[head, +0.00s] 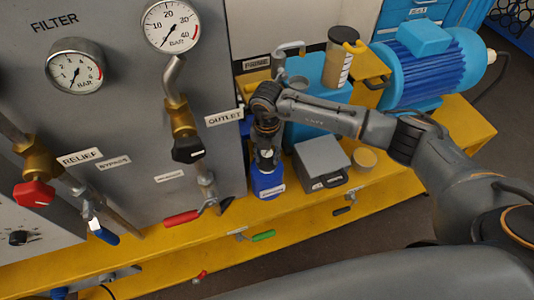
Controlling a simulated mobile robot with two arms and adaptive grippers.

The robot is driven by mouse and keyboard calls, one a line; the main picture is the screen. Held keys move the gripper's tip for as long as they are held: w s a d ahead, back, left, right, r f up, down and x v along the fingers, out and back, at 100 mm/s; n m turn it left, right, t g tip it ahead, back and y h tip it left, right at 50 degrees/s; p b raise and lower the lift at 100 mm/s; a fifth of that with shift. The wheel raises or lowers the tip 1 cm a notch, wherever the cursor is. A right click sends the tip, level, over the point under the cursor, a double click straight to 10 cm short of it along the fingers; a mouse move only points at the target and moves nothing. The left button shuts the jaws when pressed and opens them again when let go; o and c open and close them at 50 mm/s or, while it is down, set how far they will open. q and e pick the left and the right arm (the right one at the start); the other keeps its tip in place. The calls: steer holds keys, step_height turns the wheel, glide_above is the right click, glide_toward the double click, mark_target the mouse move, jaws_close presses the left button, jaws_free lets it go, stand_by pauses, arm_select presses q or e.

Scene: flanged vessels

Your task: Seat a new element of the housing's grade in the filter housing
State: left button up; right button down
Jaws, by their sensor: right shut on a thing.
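My right arm comes in from the right, and its gripper (266,160) points down beside the grey panel. It is shut at the top of a blue, labelled, can-like piece (268,184) on the yellow bench. The fingertips are small and dark, so the exact grip is hard to see. No grade marking is readable. My left gripper is not in view.
The grey panel (120,110) carries the FILTER sign, gauges and valves with red and blue handles. A grey box (321,158) and a round tan piece (365,158) sit right of the gripper. A blue motor (430,65) is behind. The yellow bench edge (300,222) has a green-handled valve.

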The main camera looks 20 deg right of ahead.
steer(key=shift+f+b, duration=0.9)
steer(key=shift+f, duration=0.3)
steer(key=c, duration=0.8)
jaws_free()
steer(key=shift+r, duration=0.1)
step_height(320, 180, up, 12)
